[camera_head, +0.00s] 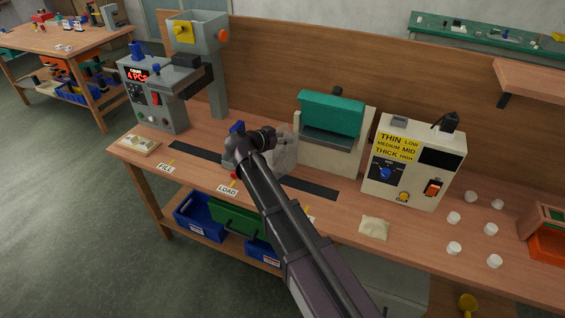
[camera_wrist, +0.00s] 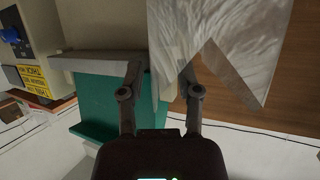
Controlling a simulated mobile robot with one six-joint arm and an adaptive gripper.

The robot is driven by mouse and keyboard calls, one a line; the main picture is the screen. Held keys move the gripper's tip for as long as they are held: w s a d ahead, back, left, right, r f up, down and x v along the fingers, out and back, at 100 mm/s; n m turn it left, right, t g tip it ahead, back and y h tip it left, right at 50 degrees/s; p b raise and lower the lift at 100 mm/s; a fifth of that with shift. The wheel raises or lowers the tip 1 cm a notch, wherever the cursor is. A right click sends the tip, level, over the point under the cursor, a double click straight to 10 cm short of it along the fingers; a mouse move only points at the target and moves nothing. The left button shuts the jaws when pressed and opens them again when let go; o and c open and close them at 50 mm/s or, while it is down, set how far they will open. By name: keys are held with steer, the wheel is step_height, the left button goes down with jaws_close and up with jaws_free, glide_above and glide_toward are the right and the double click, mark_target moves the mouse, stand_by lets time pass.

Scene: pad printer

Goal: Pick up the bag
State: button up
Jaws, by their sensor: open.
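A clear, greyish bag (camera_head: 287,153) stands on the bench just right of my gripper (camera_head: 268,138), in front of the teal-topped sealer. In the wrist view the bag (camera_wrist: 225,30) fills the upper right as a streaky translucent sheet. My gripper (camera_wrist: 160,72) is open there, its two dark fingers apart. Part of the sheet shows between and beyond the fingertips, and the right finger overlaps it. I cannot tell whether either finger touches it. My arm hides part of the bench and the bag's surroundings in the head view.
The sealer (camera_head: 332,115) stands behind the bag, with a control box (camera_head: 413,165) to its right. A filling machine (camera_head: 155,95) is at left. A small beige packet (camera_head: 374,228) and several white cups (camera_head: 490,229) lie at right. A dark strip (camera_head: 310,187) runs along the bench.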

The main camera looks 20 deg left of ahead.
stand_by(0.4)
jaws_close()
steer(key=shift+r, duration=0.15)
step_height(320, 180, up, 3)
steer(key=p, duration=0.3)
steer(key=shift+r+p, duration=0.15)
steer(key=shift+p, duration=0.15)
steer(key=s+d, duration=0.2)
steer(key=s, duration=0.5)
steer(key=s+d+r+p, duration=0.1)
steer(key=s+d, duration=0.1)
steer(key=s, duration=0.6)
steer(key=shift+s+r, duration=0.25)
steer(key=shift+r+p, duration=0.1)
steer(key=shift+p, duration=0.2)
